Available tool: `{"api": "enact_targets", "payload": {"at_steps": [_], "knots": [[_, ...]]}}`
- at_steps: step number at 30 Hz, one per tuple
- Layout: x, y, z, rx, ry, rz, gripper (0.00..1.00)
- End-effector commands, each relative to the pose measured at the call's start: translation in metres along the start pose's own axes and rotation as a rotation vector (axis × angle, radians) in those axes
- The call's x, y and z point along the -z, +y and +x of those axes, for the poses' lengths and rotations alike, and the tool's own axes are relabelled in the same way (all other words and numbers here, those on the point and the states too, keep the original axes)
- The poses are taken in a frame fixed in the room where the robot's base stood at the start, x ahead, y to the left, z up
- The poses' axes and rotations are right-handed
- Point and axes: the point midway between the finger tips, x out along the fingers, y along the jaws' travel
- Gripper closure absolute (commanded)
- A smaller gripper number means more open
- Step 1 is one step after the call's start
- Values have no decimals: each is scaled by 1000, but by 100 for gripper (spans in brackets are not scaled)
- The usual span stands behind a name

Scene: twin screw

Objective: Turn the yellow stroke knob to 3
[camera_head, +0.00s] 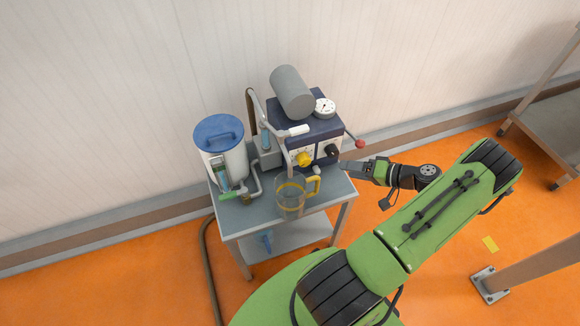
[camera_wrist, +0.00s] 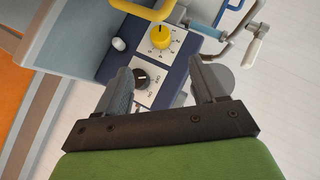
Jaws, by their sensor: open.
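The yellow stroke knob (camera_head: 303,158) sits on the front panel of the dark blue pump box (camera_head: 318,132). In the wrist view the yellow knob (camera_wrist: 161,36) stands on a white numbered dial plate (camera_wrist: 160,46), beyond my fingertips. My gripper (camera_head: 345,165) is open to the right of the panel. In the wrist view its two fingers (camera_wrist: 163,73) stand apart, on either side of a black on/off knob (camera_wrist: 142,79), with no visible contact. The numbers on the yellow knob's dial are too small to read surely, and so is its pointer.
A yellow-handled clear jug (camera_head: 290,196) stands on the cart (camera_head: 322,199) in front of the panel. A white container with a blue lid (camera_head: 218,130) is at left. A red-tipped lever (camera_head: 359,143) sticks out at the box's right, near my gripper.

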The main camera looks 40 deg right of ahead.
Motion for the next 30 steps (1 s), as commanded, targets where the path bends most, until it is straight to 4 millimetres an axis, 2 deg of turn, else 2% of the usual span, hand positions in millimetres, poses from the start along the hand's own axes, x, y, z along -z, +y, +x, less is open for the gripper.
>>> {"api": "enact_targets", "payload": {"at_steps": [2, 5, 18, 21, 25, 30], "knots": [[-2, 6, -1, 12, 28, 5, 31], [-1, 5, 10, 15, 27, 6, 31], [0, 5, 119, 14, 22, 6, 31], [0, 4, 138, 13, 22, 7, 31], [1, 4, 152, 11, 23, 7, 31], [2, 3, 156, 11, 24, 8, 31]]}}
